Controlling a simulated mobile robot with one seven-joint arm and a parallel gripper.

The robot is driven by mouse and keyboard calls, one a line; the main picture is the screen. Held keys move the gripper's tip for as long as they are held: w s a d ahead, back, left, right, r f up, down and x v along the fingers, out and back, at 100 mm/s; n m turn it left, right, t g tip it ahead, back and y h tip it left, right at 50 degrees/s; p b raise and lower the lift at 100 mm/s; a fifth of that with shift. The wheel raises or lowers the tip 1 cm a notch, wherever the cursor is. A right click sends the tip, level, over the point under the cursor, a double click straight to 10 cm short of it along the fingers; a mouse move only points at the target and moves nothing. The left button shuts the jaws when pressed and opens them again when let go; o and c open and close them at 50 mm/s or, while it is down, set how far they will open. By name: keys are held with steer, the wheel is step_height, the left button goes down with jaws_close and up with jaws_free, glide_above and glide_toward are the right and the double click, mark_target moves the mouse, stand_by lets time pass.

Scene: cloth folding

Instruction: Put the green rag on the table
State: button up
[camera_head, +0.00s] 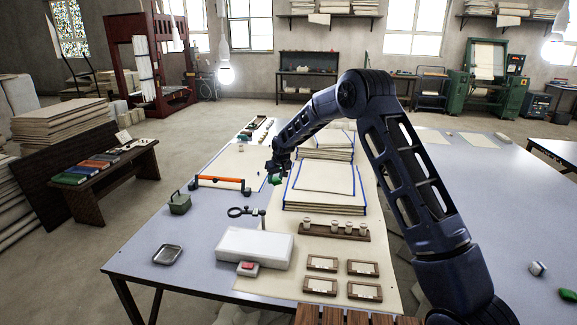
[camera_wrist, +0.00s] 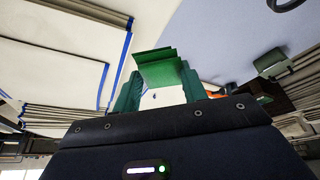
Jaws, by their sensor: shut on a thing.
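The green rag (camera_head: 276,181) shows as a small green patch under my gripper (camera_head: 279,170) in the head view. In the wrist view the green rag (camera_wrist: 158,66) is a folded, flat-looking piece across the ends of the jaws of my gripper (camera_wrist: 161,88). My gripper is shut on the rag and holds it over the table (camera_head: 150,258), at the left side of the paper stack.
Blue-edged paper stacks (camera_head: 325,190) stand beside my gripper. Bare table shows at the left front.

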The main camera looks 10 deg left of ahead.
steer(key=s+a, duration=0.2)
steer(key=a, duration=0.1)
glide_toward(269, 218)
steer(key=shift+n, duration=0.4)
steer(key=x, duration=0.6)
steer(key=shift+a, duration=0.1)
steer(key=shift+f, duration=0.1)
steer(key=o, duration=0.9)
steer(key=shift+o, duration=0.2)
steer(key=v, duration=1.2)
steer(key=shift+d, duration=0.25)
steer(key=shift+w, duration=0.15)
